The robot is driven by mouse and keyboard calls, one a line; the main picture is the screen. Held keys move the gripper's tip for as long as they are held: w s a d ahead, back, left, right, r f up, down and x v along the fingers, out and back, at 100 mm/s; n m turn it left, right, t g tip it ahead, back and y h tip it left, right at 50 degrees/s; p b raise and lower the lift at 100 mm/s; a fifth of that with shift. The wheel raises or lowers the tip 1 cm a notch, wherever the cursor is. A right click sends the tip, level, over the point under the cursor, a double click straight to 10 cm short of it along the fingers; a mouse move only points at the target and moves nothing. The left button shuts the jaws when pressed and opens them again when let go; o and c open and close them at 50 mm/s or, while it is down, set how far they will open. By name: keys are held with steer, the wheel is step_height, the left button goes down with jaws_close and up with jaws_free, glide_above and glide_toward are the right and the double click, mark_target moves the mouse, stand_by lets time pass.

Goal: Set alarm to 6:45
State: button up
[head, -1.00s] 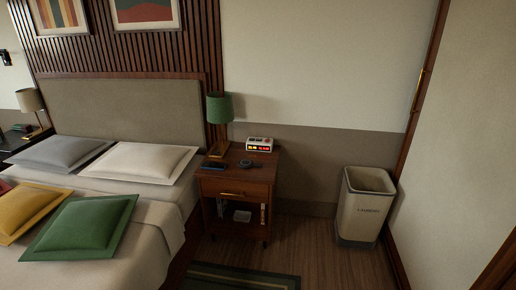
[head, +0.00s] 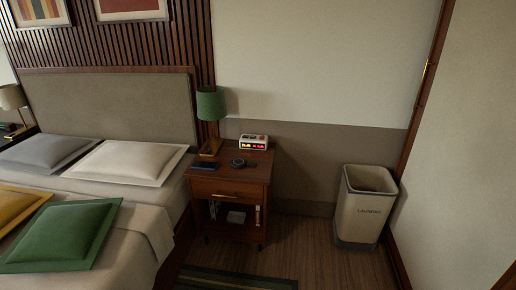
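A small white alarm clock (head: 253,142) with a lit display, partly yellow and partly red, stands at the back right of the wooden nightstand (head: 230,174). The digits are too small to read. My gripper is not in view.
On the nightstand are a green-shaded lamp (head: 211,105), a dark phone-like slab (head: 204,166) and a dark round object (head: 241,162). The bed (head: 122,222) is to the left. A laundry bin (head: 364,212) stands to the right. Wooden floor (head: 308,246) lies clear between nightstand and bin.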

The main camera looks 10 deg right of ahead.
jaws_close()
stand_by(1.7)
